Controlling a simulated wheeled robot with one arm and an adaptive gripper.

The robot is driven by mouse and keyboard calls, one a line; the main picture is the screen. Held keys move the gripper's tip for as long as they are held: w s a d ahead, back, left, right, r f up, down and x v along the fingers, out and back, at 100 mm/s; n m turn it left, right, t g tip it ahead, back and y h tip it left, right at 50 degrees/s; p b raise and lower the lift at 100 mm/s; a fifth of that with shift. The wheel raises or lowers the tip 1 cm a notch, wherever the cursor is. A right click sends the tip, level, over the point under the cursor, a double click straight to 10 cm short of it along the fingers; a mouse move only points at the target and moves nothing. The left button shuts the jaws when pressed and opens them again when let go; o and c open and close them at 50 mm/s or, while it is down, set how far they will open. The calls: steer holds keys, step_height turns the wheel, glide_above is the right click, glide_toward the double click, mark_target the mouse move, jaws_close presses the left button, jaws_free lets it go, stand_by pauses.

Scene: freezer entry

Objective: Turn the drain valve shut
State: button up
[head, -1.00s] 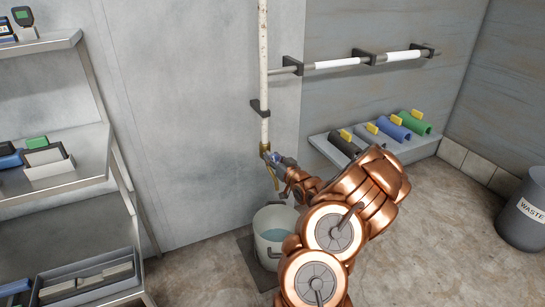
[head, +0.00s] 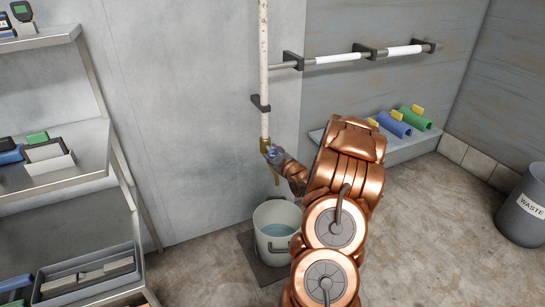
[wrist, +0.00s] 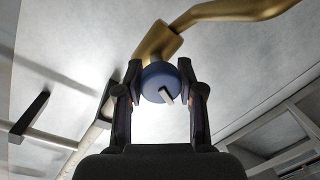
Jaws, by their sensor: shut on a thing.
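The drain valve has a round blue knob (wrist: 157,82) with a pale pointer, on a brass body (wrist: 160,42) with a curved brass spout. In the wrist view my gripper (wrist: 160,98) has one dark finger on each side of the knob and is shut on it. In the head view the brass valve (head: 265,145) sits at the bottom of the white vertical pipe (head: 264,80). My arm reaches it from the right and hides part of it. A white bucket (head: 266,247) holding water stands on the floor below the spout.
A shelf rack (head: 75,175) with boxes and devices stands at the left. A wall ledge (head: 420,143) with blue and green rolled items is at the right, partly behind my arm. A grey waste bin (head: 525,215) stands at far right. A horizontal pipe (head: 340,59) runs along the wall.

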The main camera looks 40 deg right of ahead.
steer(key=n+b, duration=0.2)
steer(key=shift+a+f+n, duration=0.1)
steer(key=shift+n, duration=0.3)
steer(key=shift+n+b, duration=0.45)
steer(key=shift+n, duration=0.15)
steer(key=shift+w, duration=0.1)
steer(key=o, duration=1.2)
steer(key=shift+c, duration=0.2)
steer(key=shift+s, duration=0.2)
steer(key=v, duration=1.1)
steer(key=shift+s+a+r, duration=0.2)
steer(key=shift+s+a, duration=0.05)
steer(key=shift+s, duration=0.05)
